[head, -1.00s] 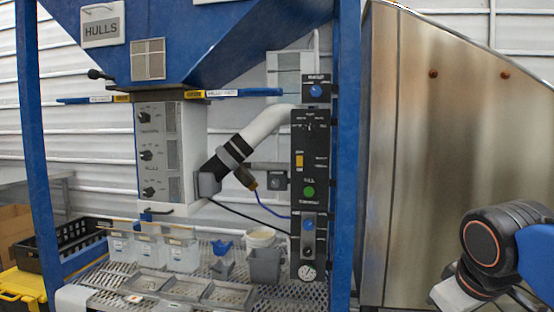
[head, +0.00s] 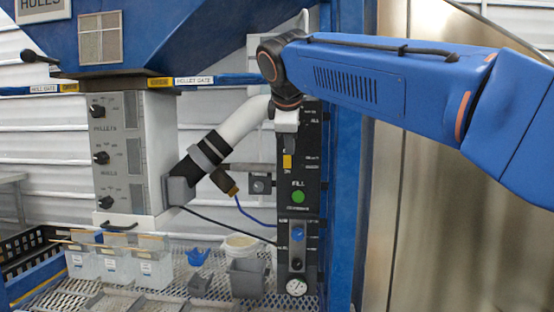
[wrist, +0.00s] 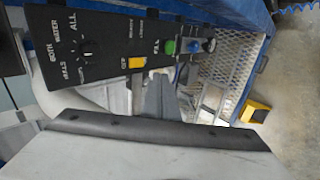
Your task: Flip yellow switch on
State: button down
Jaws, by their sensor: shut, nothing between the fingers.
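The yellow switch (head: 287,161) is on the black control panel (head: 312,181), above the round green button (head: 298,197). In the wrist view the yellow switch (wrist: 134,62) shows near the top middle, with the green button (wrist: 170,47) to its right. I cannot tell the switch's on or off position. My gripper (wrist: 158,84) is shut and empty, its grey fingers pointing up in the picture toward the panel. The fingertips appear just below and right of the switch in the wrist view; contact is not visible. In the head view my wrist covers the panel's top and the fingers are not distinct.
The panel also bears a black selector knob (wrist: 86,58) and a blue knob (wrist: 208,45). A white and black pipe (head: 243,121) runs left of the panel. A blue post (head: 345,210) stands right of it. Bins and tubs stand on the mesh shelf (head: 185,272) below.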

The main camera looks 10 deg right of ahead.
jog(key=shift+w+a+r, duration=0.55)
jog(key=shift+w+r, duration=0.2)
jog(key=shift+w, duration=0.1)
jog(key=shift+f, duration=0.1)
send_near(287, 166)
notch_tip(287, 166, down, 4)
jog(key=shift+w+d, duration=0.2)
jog(key=shift+w, duration=0.35)
jog(key=shift+w+d, duration=0.2)
jog(key=shift+w, duration=0.4)
jog(key=shift+w+d, duration=0.2)
jog(key=shift+w, duration=0.55)
